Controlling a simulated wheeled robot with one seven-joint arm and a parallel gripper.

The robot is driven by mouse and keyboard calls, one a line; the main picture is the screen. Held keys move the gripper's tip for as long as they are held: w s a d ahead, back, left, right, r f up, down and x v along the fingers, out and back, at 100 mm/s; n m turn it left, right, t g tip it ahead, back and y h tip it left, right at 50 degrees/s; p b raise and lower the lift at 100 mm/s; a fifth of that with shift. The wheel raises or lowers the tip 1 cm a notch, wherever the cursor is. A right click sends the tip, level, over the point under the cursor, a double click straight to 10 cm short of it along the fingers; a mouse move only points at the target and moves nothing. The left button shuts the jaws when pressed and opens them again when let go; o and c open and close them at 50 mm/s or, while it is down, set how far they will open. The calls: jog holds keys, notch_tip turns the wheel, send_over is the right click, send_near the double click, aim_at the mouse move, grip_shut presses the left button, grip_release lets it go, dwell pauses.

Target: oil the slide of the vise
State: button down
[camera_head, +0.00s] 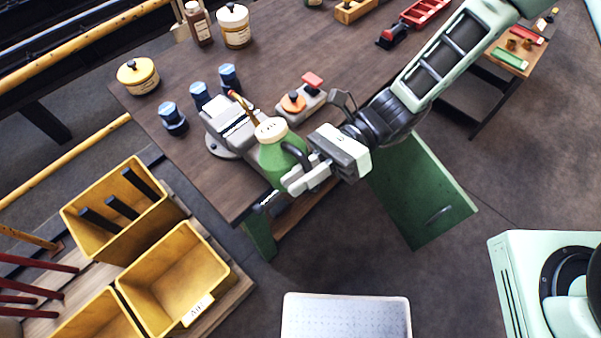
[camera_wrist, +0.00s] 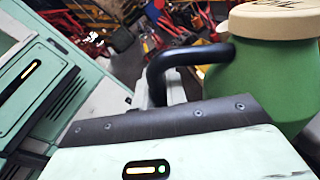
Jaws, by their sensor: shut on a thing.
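The vise (camera_head: 226,122) is a grey metal tool near the front left corner of the brown workbench. A green oil can (camera_head: 277,160) with a cream cap and a thin brown spout is in front of it. The spout points up and left, over the vise. My gripper (camera_head: 297,172) is shut on the can's dark handle and holds the can near the bench's front edge. In the wrist view the green can (camera_wrist: 272,75) fills the right side, with its black curved handle (camera_wrist: 185,60) at my gripper. The can hides part of the vise, and I cannot tell if the spout touches it.
Blue-capped jars (camera_head: 172,118) stand left of the vise. A grey device (camera_head: 300,102) with orange and red knobs sits to its right. A yellow-lidded tin (camera_head: 138,76) is at the bench's left edge. An open green door (camera_head: 422,190) hangs below the bench.

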jog(key=shift+w+f+n+b, duration=0.15)
jog(key=shift+f+n+b, duration=0.55)
jog(key=shift+n+b, duration=0.15)
jog(key=shift+w+f+n+b, duration=0.15)
jog(key=shift+f+n+b, duration=0.55)
jog(key=shift+n+b, duration=0.15)
